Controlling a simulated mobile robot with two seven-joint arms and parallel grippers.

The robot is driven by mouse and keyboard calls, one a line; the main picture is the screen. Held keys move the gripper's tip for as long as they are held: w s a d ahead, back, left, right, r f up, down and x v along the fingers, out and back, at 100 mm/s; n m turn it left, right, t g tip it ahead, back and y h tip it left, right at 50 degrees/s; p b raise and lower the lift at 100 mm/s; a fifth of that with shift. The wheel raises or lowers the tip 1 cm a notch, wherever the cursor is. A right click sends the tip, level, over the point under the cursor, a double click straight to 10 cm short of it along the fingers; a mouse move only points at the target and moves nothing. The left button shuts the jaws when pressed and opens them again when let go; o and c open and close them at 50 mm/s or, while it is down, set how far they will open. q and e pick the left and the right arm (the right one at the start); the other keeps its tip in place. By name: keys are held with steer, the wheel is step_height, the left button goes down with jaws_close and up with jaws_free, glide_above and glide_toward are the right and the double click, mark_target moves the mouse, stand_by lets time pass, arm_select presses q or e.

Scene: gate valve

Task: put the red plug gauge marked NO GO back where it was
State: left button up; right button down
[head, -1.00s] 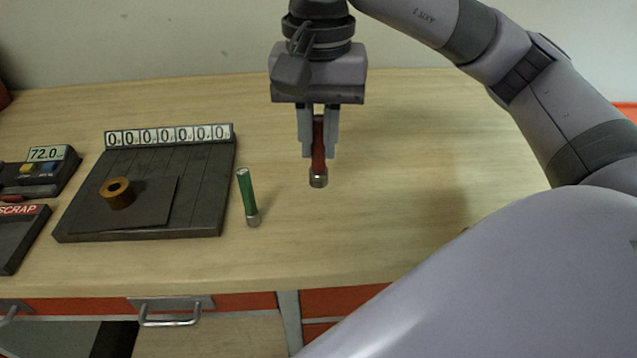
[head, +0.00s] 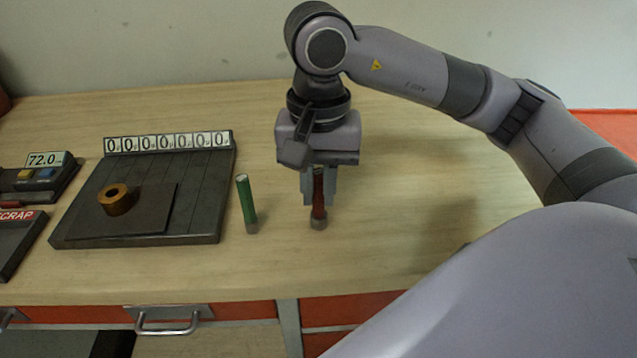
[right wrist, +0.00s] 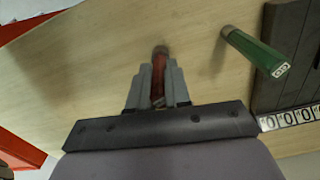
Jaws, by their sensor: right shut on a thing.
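My right gripper (head: 319,198) is shut on the red plug gauge (head: 319,207), its fingers on either side of the red handle. The gauge hangs close to upright, its metal end down at or just above the bench; I cannot tell if it touches. In the right wrist view the red gauge (right wrist: 160,66) sits between the fingers (right wrist: 158,88). The NO GO marking is not readable. The green plug gauge (head: 246,200) stands upright on the bench just left of the red one, apart from it. My left gripper is not in view.
A dark grooved plate (head: 205,190) with a row of number tiles (head: 168,143) lies left of the green gauge. A brass ring (head: 116,200) rests on its dark pad. A 72.0 display (head: 47,159) and SCRAP tray (head: 18,235) are farther left. The bench right of my gripper is clear.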

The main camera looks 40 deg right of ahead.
steer(key=c, duration=1.1)
jaws_free()
steer(key=shift+f, duration=0.1)
steer(key=shift+r+p, duration=0.3)
steer(key=shift+p, duration=0.05)
step_height(320, 180, up, 12)
steer(key=shift+f+p, duration=0.15)
steer(key=shift+p, duration=0.65)
